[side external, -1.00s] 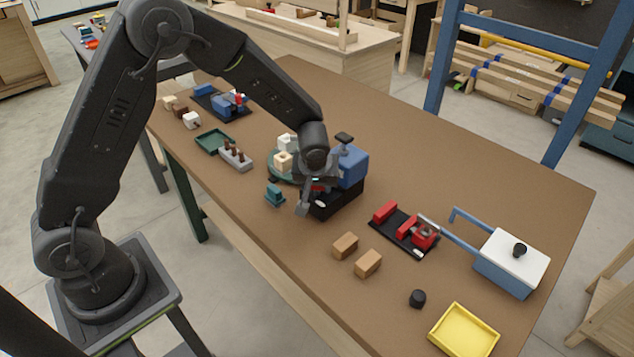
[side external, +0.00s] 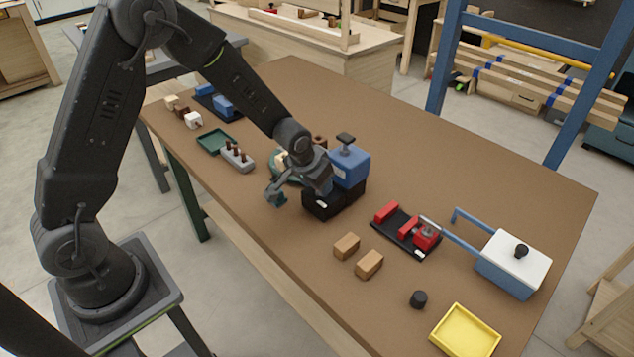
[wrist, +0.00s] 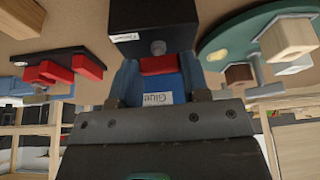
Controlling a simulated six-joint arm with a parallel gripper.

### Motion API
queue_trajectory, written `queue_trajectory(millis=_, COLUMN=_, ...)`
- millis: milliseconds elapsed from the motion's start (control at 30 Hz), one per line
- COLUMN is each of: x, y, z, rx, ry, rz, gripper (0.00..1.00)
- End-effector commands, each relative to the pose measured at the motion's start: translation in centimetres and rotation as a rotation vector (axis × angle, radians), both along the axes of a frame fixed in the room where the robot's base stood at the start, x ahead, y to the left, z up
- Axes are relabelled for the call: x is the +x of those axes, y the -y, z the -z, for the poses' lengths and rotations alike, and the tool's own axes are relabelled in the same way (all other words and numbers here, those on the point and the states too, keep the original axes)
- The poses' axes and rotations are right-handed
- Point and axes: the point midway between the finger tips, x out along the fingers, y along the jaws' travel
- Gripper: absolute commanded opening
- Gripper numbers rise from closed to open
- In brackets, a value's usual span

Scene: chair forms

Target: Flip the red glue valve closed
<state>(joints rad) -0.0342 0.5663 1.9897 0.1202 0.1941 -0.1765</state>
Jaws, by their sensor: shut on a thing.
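The glue station has a blue block (side external: 350,166) on a black base (side external: 322,207). In the wrist view its blue body carries a white "Glue" label (wrist: 158,99), and the black base (wrist: 155,20) shows at the top. The red valve (wrist: 160,64) lies crosswise by a grey round nozzle. My gripper (wrist: 161,72) has one finger on each side of the red valve and is shut on it. In the side view my gripper hides the valve, at the left face of the blue block.
A green turntable (wrist: 240,40) with wooden blocks is close beside the glue station. A black fixture with red clamps (side external: 405,232) and two wooden blocks (side external: 357,256) are to the right. A yellow tray (side external: 466,331) is at front right.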

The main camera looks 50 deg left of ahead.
Motion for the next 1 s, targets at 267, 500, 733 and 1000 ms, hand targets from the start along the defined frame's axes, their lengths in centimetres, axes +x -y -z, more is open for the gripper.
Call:
queue_trajectory(millis=267, x=0.01, y=-0.13, z=-0.02, rx=0.0, ry=0.001, rz=0.073, gripper=0.19)
queue_trajectory(millis=500, x=0.03, y=-0.13, z=-0.03, rx=0.001, ry=0.001, rz=0.105, gripper=0.19)
queue_trajectory(millis=733, x=0.05, y=-0.15, z=-0.04, rx=0.003, ry=0.002, rz=0.113, gripper=0.19)
queue_trajectory(millis=1000, x=0.04, y=-0.15, z=-0.03, rx=0.003, ry=0.002, rz=0.114, gripper=0.45)
